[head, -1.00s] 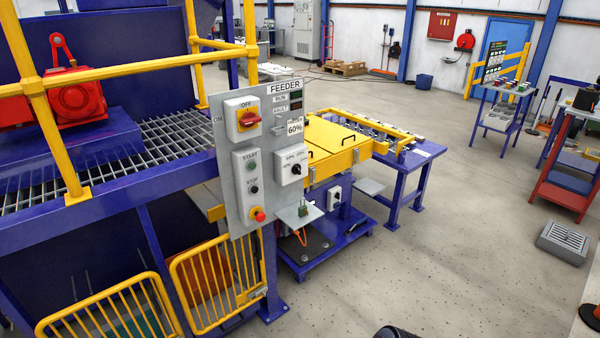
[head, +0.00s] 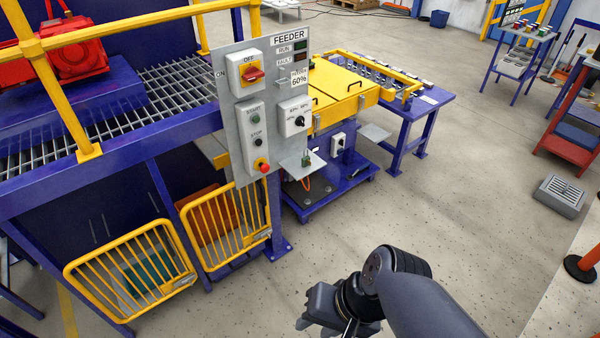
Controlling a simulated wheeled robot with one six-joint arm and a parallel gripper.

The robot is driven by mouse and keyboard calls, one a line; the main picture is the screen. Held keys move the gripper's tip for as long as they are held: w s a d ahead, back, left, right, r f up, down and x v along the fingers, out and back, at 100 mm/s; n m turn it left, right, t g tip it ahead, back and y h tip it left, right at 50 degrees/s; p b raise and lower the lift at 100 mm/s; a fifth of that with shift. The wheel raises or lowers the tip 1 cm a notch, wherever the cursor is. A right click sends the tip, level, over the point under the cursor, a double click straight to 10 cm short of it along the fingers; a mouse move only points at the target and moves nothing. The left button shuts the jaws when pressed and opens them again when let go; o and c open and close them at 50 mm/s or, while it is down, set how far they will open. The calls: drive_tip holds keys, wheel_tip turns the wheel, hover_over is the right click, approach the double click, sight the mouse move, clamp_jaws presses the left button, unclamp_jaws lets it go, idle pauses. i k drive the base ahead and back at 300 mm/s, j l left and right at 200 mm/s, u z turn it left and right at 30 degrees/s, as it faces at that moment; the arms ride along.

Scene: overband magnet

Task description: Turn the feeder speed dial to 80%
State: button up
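The feeder panel (head: 236,125) is a grey upright plate headed FEEDER, at the left of centre in the head view. The feeder speed dial (head: 299,121) is a black knob on a white box at the panel's right side. Its printed marks are too small to read surely. A tag (head: 299,80) above it reads 60%. My gripper (head: 330,330) is at the bottom of the view, low and to the right of the panel, well apart from the dial. Its fingertips are cut off or hidden by the frame's lower edge.
The panel also carries a red and yellow OFF switch (head: 252,73), a START button (head: 256,119) and a red stop button (head: 262,165). A small shelf with a padlock (head: 306,160) juts out below the dial. Open floor (head: 430,220) lies right of the panel.

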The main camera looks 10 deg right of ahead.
sight(300, 120)
drive_tip(key=i+l+u, duration=0.35)
drive_tip(key=i+l, duration=0.15)
drive_tip(key=i+l+u, duration=0.15)
drive_tip(key=l, duration=0.2)
drive_tip(key=i+l+u, duration=0.3)
drive_tip(key=l, duration=0.4)
drive_tip(key=i+l+u, duration=0.2)
drive_tip(key=l, duration=0.2)
drive_tip(key=k+j+z, duration=0.25)
drive_tip(key=j, duration=0.3)
drive_tip(key=k+j+z, duration=0.25)
drive_tip(key=j, duration=0.25)
drive_tip(key=k+j+z, duration=0.2)
drive_tip(key=i+l+u, duration=0.4)
drive_tip(key=l, duration=0.3)
drive_tip(key=i+l+u, duration=0.25)
drive_tip(key=l, duration=0.2)
drive_tip(key=j+z, duration=0.1)
